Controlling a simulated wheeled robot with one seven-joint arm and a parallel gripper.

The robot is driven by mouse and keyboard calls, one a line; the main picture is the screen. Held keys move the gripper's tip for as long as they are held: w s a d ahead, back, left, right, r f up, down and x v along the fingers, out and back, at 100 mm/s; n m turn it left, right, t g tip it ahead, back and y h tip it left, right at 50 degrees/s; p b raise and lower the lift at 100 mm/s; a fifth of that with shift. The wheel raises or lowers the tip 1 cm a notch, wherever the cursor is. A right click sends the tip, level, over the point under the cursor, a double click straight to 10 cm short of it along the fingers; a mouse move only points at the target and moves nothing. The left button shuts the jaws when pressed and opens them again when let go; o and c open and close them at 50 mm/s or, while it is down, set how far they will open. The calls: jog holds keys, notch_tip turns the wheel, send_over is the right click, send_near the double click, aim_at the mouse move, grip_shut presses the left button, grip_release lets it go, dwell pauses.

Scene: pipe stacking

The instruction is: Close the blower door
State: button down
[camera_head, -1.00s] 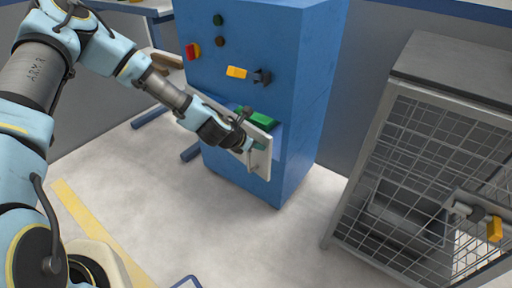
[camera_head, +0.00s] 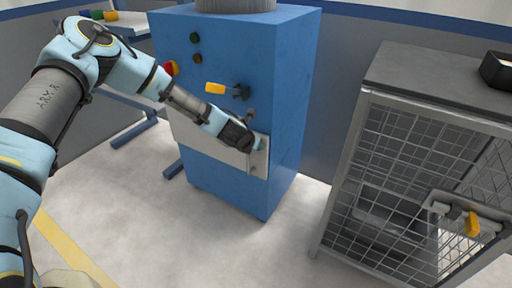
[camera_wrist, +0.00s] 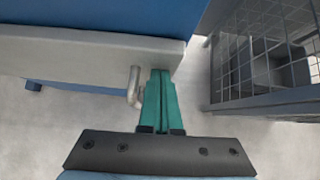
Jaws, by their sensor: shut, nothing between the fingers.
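The blower is a tall blue cabinet (camera_head: 290,110) in the middle of the head view. Its pale grey door (camera_head: 205,140) lies flat or nearly flat against the cabinet front, and no gap shows in the head view. The door also shows in the wrist view (camera_wrist: 85,55), with a metal handle (camera_wrist: 133,87) near its right end. My gripper (camera_head: 257,143) is at the door's right end. In the wrist view its green fingers (camera_wrist: 160,75) are shut and empty, just right of the handle, with their tips at the door face. I cannot tell whether they touch it.
A grey mesh cage (camera_head: 420,170) with a yellow-handled latch (camera_head: 472,223) stands to the right. A yellow lever (camera_head: 215,88) and buttons sit on the cabinet above the door. A blue-framed table (camera_head: 120,25) is behind left. The floor between is clear.

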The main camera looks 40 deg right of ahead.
jog(key=shift+s+d+r, duration=0.1)
jog(key=shift+d+r, duration=0.3)
jog(key=shift+d, duration=0.15)
jog(key=a+f+v, duration=0.1)
jog(key=v, duration=1)
